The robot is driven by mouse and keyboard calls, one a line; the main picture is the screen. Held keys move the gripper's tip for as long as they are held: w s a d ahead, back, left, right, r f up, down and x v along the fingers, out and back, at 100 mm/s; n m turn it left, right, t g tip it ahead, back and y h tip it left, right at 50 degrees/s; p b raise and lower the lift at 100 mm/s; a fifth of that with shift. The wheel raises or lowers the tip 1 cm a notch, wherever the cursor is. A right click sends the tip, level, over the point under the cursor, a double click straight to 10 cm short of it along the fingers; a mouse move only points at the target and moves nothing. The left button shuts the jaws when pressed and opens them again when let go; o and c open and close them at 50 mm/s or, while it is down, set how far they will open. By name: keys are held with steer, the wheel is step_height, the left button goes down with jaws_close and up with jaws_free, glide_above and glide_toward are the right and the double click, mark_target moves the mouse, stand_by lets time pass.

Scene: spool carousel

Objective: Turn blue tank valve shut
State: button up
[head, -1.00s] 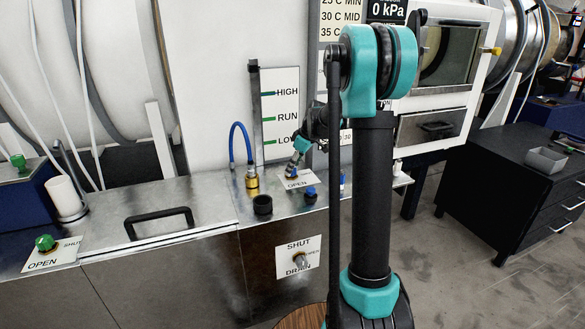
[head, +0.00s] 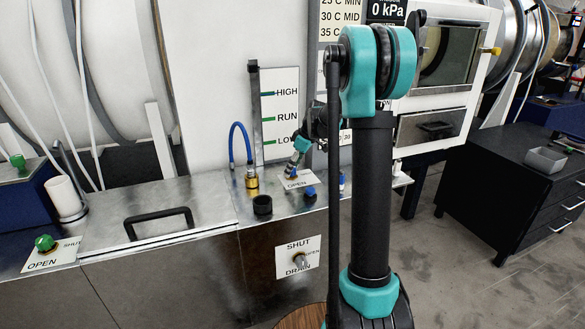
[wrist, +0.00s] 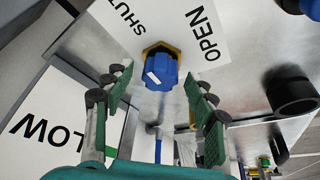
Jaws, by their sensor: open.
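The blue valve knob (wrist: 161,71) sits on a brass base above a white label (wrist: 205,35) reading SHUT and OPEN in the wrist view. A white mark shows on the knob's side. My gripper (wrist: 158,92) is open, with one finger on each side of the knob and visible gaps between; I cannot tell whether either pad touches it. In the head view my gripper (head: 297,160) points down at the steel counter just above the OPEN label (head: 297,184), and it mostly hides the knob there.
A brass fitting (head: 251,179) with a blue hose, a black cup (head: 262,205) and another blue knob (head: 310,192) stand close by on the counter (head: 190,215). A DRAIN valve (head: 300,260) is on the front face. A green valve (head: 44,243) is at far left.

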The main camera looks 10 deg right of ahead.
steer(key=v, duration=1.2)
steer(key=shift+a, duration=0.1)
